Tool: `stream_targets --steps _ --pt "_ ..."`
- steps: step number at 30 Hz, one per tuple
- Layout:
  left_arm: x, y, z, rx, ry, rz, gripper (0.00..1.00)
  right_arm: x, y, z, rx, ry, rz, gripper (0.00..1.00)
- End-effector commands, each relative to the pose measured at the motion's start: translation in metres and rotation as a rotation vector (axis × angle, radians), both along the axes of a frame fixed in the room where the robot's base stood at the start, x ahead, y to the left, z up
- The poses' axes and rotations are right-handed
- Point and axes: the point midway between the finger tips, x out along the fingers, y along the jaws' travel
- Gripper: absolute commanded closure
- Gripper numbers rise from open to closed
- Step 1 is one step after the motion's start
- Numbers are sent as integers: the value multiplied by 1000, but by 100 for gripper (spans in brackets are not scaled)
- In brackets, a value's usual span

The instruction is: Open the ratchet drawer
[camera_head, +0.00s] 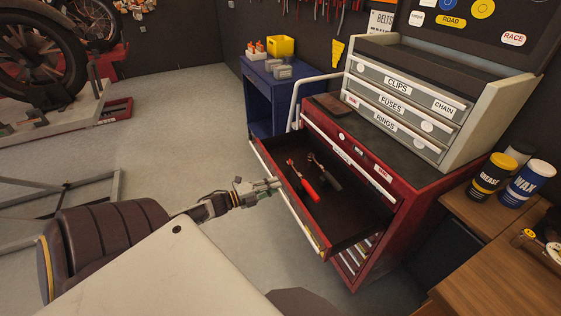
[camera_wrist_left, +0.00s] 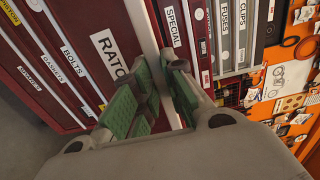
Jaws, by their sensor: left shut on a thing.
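The ratchet drawer (camera_head: 307,228) is pulled well out of the red tool cabinet (camera_head: 375,230) in the head view. Two ratchets lie in it, one with a red handle (camera_head: 309,190) and one with a dark handle (camera_head: 330,182). My left gripper (camera_head: 274,184) is at the drawer's front edge, shut on its pale handle strip. In the left wrist view, the green-padded fingers (camera_wrist_left: 163,82) close around this strip (camera_wrist_left: 143,25), beside a label partly hidden by a finger that reads "RATC". My right gripper is out of view.
A grey small-parts chest (camera_head: 400,105) stands on the cabinet. A blue cart (camera_head: 270,95) is behind it. A wooden bench (camera_head: 490,260) with grease (camera_head: 490,175) and wax (camera_head: 528,184) tubs is at right.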

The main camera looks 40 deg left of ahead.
Motion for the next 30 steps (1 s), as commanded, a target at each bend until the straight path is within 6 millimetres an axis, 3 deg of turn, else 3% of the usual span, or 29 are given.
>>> stream_targets --steps 6,12,29,30 --pt "-30 11 0 0 6 2 100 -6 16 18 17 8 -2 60" --pt "-46 19 0 1 5 2 100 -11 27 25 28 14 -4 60" --pt "-54 22 -2 2 4 1 100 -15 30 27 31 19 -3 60" --pt "-54 22 -2 2 4 1 85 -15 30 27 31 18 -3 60"
